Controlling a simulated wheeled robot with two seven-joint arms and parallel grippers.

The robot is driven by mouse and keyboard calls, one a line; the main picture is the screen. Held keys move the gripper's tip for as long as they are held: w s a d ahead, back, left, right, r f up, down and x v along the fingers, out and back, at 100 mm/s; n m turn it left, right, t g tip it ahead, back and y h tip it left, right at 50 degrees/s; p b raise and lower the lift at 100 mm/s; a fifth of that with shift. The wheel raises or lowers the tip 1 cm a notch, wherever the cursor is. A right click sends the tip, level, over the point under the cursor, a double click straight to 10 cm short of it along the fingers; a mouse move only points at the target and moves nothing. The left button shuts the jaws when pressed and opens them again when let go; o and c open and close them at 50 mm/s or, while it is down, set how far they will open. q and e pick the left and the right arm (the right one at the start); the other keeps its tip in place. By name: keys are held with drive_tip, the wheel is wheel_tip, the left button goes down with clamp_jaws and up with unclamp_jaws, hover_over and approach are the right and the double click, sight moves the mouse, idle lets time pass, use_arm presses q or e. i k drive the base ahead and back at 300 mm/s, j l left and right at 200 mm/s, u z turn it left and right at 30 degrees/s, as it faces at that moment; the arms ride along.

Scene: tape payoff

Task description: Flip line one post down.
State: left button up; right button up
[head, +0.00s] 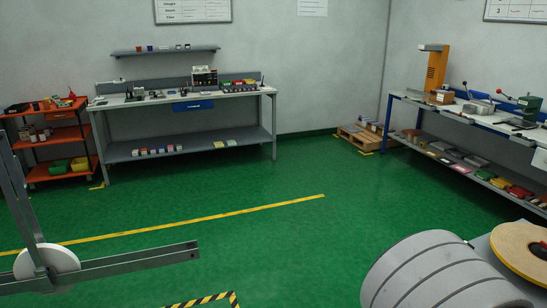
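A grey metal frame (130,262) enters at the lower left. One bar of it lies nearly level and another slants up to the left. A white disc (46,262) sits where they meet. I cannot tell whether this is the line one post. At the lower right is a large grey grooved drum (440,275). A yellow reel (522,252) with a dark centre lies beside it, cut off by the picture's edge. Neither of my grippers is in view.
A workbench (185,100) with small items stands at the back wall. An orange shelf cart (60,140) stands left of it. Another bench (450,105) runs along the right wall. A pallet (362,137) lies in the corner. The green floor (270,235) is clear in the middle.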

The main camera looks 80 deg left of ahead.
sight(13, 163)
drive_tip(key=i+j+u, duration=0.15)
drive_tip(key=j+u, duration=0.15)
drive_tip(key=j, duration=0.15)
drive_tip(key=i+j+u, duration=0.3)
drive_tip(key=j, duration=0.15)
drive_tip(key=i+j+u, duration=0.1)
drive_tip(key=j+u, duration=0.2)
drive_tip(key=i+j+u, duration=0.55)
drive_tip(key=u, duration=0.2)
drive_tip(key=i+j+u, duration=0.15)
drive_tip(key=i+u, duration=0.55)
drive_tip(key=u, duration=0.15)
drive_tip(key=i+u, duration=0.4)
drive_tip(key=i+l+u, duration=0.2)
drive_tip(key=u, duration=0.25)
drive_tip(key=i+l+u, duration=0.4)
drive_tip(key=j, duration=0.1)
